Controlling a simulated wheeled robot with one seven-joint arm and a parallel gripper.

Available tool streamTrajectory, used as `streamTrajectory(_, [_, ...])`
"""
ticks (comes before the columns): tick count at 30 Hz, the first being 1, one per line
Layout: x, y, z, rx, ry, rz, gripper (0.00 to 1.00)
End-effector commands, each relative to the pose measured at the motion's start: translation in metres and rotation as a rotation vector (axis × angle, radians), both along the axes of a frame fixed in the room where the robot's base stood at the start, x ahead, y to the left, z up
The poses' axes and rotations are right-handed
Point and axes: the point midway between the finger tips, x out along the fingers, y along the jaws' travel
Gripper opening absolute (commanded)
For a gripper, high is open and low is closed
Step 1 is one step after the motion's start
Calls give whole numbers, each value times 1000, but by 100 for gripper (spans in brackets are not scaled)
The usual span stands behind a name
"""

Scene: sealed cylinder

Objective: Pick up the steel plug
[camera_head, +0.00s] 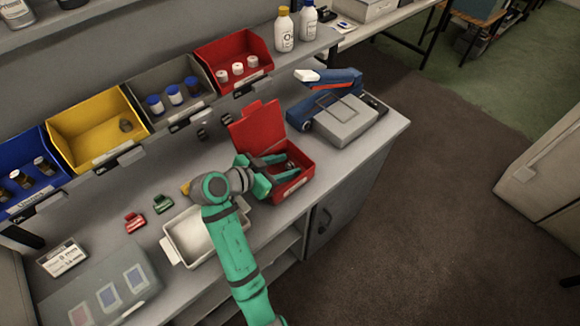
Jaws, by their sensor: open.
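My gripper (288,166), with green fingers, is open over the open red box (296,190) on the bench. One finger lies towards the back of the box and the other towards its front. Small grey metallic shapes show inside the box between the fingers, but I cannot tell whether one is the steel plug. The fingers and box wall hide part of the inside. A small dark grey piece (125,125) lies in the yellow bin; I cannot tell what it is either.
A white tray (165,251) sits left of my arm, with small red (134,222) and green (162,203) items behind it. A blue-and-grey device (345,120) stands right of the red box. Blue, yellow, grey and red bins line the back. The bench edge is near the box.

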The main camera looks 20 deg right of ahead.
Motion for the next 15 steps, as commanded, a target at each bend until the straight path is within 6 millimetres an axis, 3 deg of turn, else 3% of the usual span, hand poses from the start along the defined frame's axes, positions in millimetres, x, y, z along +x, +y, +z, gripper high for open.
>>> streamTrajectory(8, [1,-2,-2,0,0,1,44])
streamTrajectory(13, [1,-2,-1,0,0,1,3])
streamTrajectory(15, [1,-2,-1,0,0,1,0])
